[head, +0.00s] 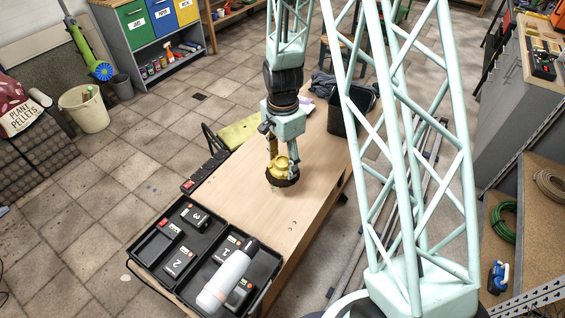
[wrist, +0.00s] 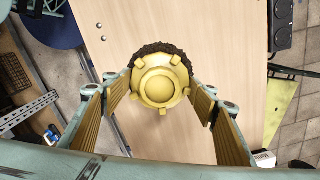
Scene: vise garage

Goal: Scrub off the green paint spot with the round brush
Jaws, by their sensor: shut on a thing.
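The round brush (head: 282,173) has a yellow body and dark bristles around its lower rim. My gripper (head: 281,152) is above the workbench and shut on the brush's yellow top, bristles facing down. In the wrist view the brush (wrist: 160,86) sits between the two finger pads of my gripper (wrist: 161,100). The brush is at or just above the wooden bench top (head: 240,196); I cannot tell whether the bristles touch it.
A black case (head: 153,247) with numbered battery-like blocks and a white bottle (head: 226,276) is at the bench's near left end. A dark bin (head: 349,112) stands at the far right edge. The bench top near the brush is clear.

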